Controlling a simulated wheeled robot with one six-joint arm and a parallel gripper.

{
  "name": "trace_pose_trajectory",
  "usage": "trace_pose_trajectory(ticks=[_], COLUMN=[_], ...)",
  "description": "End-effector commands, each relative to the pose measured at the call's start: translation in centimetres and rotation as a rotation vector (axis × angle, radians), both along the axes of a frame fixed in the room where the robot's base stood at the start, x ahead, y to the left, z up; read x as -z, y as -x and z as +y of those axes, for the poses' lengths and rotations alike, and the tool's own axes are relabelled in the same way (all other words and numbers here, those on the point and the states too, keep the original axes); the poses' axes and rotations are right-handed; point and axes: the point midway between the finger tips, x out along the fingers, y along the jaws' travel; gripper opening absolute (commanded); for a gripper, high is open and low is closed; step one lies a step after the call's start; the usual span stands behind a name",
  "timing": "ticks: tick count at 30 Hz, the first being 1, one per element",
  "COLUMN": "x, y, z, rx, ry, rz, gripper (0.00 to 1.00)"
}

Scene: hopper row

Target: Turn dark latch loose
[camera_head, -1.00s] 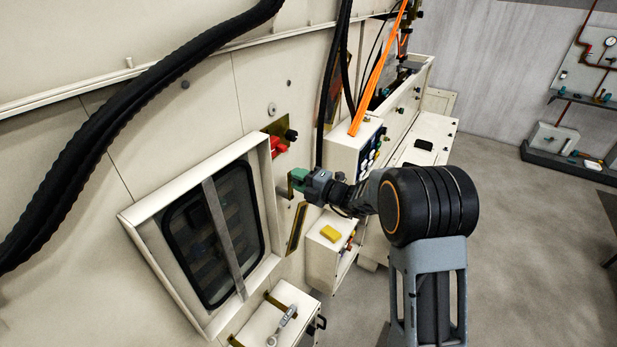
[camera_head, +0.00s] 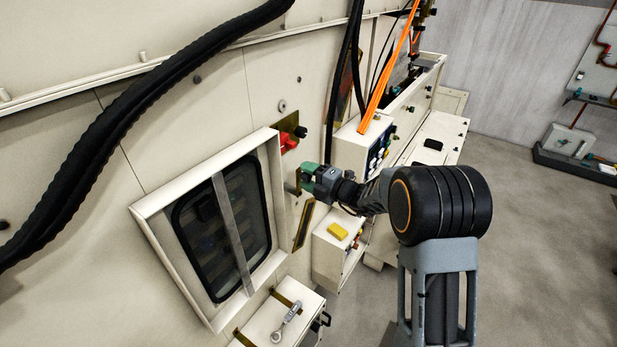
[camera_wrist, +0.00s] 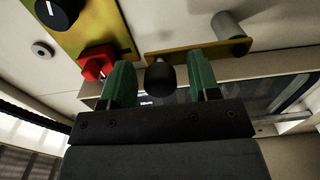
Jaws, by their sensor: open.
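My gripper (camera_wrist: 160,66) has two green fingers, open, in front of the wall panel. Between them in the wrist view is a dark rounded knob (camera_wrist: 161,82), apparently the dark latch's end. Gaps show on both sides, so neither finger visibly touches it. Behind it is a brass plate (camera_wrist: 190,52) with a grey cylinder (camera_wrist: 230,25) at its right end. How the knob joins the plate is hidden. In the head view my gripper (camera_head: 309,178) is right of the framed window, and the knob cannot be made out.
A red latch (camera_wrist: 97,62) is close beside the left finger, below a black dial (camera_wrist: 55,12). The framed window (camera_head: 222,232) is left of my gripper. Black cables hang above.

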Motion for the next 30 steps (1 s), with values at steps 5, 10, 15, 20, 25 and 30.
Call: trace_pose_trajectory(ticks=[5,10,15,20,25,30], x=[0.2,0.3,0.2,0.1,0.1,0.0], y=[1.2,3.3,5.2,6.7,7.7,8.1], z=[-1.8,-4.6,-7.4,-9.4,-10.6,-11.1], rx=[0.004,0.005,0.006,0.004,0.002,0.000], ry=[0.000,0.000,0.000,0.001,0.000,-0.001], rz=[0.000,-0.001,0.000,-0.001,0.001,0.001], gripper=[0.56,0.56,0.56,0.56,0.56,0.56])
